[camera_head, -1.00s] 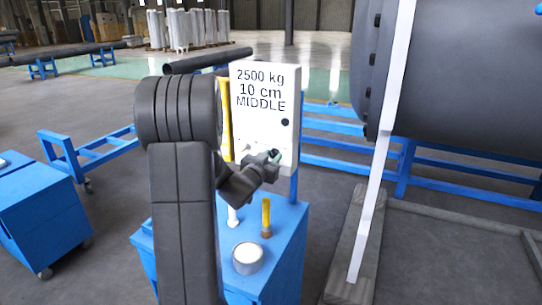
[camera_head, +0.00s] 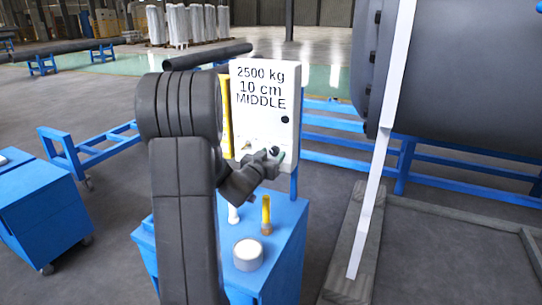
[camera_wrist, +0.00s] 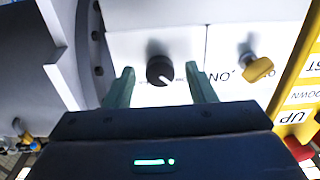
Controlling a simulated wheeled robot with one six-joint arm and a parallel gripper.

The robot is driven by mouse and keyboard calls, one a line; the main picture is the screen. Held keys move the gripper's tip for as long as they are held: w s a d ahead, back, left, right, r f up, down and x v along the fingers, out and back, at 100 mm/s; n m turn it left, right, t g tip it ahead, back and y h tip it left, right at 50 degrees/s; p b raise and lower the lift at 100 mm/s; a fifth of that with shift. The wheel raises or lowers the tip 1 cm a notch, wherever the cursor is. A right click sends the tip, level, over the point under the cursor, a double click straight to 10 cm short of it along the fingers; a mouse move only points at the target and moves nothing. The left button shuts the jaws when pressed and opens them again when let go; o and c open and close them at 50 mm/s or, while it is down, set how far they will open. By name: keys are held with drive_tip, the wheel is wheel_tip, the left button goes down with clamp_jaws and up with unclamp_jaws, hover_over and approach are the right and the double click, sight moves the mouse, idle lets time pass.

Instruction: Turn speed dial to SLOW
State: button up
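The control box (camera_head: 265,125) is a white upright panel whose text reads 2500 kg, 10 cm, MIDDLE. A black round dial (camera_wrist: 160,70) with a white pointer mark shows on the white panel in the wrist view. The mark points to the lower right of that picture, where lettering appears upside down. My gripper (camera_wrist: 160,76) is open, with one green finger on each side of the dial and visible gaps. In the head view my gripper (camera_head: 272,161) is at the lower part of the box, partly covering its controls. Dial labels are not readable.
A yellow knob (camera_wrist: 258,69) beside ON lettering sits right of the dial in the wrist view. A yellow labelled strip (camera_wrist: 301,90) is further right. A blue cabinet (camera_head: 285,250) below bears a white round item (camera_head: 248,255) and a yellow-topped post (camera_head: 266,215).

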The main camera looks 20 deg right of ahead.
drive_tip(key=b+v, duration=0.2)
drive_tip(key=v, duration=1.1)
drive_tip(key=shift+s+a, duration=0.25)
drive_tip(key=shift+s, duration=0.05)
drive_tip(key=p+x, duration=0.2)
drive_tip(key=x, duration=1.2)
drive_tip(key=shift+a, duration=0.1)
drive_tip(key=shift+r, duration=0.1)
